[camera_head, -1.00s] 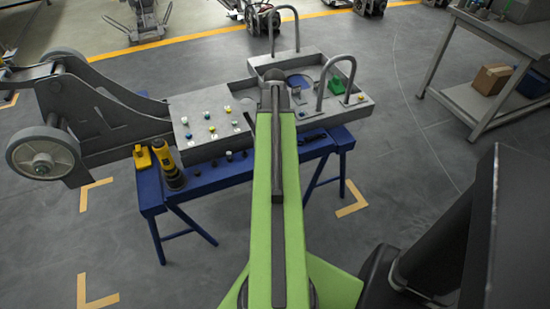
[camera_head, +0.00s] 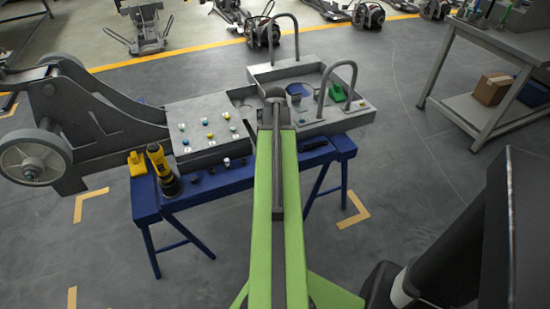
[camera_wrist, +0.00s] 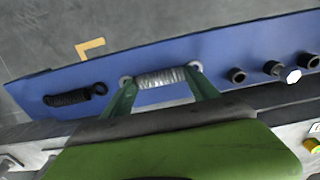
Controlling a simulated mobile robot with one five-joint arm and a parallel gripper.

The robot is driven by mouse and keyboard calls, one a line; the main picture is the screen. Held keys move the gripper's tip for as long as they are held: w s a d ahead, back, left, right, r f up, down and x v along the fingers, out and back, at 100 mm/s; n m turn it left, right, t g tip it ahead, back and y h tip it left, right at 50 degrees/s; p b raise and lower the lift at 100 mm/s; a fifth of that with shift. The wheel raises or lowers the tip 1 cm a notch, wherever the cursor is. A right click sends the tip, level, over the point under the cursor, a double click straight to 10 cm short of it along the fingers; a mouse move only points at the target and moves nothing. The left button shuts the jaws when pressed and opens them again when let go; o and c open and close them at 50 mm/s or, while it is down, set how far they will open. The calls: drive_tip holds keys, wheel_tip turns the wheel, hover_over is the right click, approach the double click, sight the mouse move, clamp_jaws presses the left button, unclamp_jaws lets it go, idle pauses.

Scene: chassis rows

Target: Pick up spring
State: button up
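A silver coil spring (camera_wrist: 160,79) with a ring at each end lies on the blue bench top in the wrist view. My gripper (camera_wrist: 161,75) shows two green fingers set apart, one near each end of the silver spring, with the coil between them. The fingers look open; whether they touch the end rings I cannot tell. A second, black spring (camera_wrist: 72,97) lies on the bench to the left, clear of the fingers.
Several dark sockets (camera_wrist: 238,75) stand to the right on the blue bench (camera_head: 225,181). A yellow drill (camera_head: 160,167) stands at its left end. A grey chassis (camera_head: 210,108) with upright handles and coloured knobs lies along the bench's far side. A grey shelf table stands at the right.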

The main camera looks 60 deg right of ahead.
drive_tip(key=c, duration=0.7)
drive_tip(key=shift+r, duration=0.1)
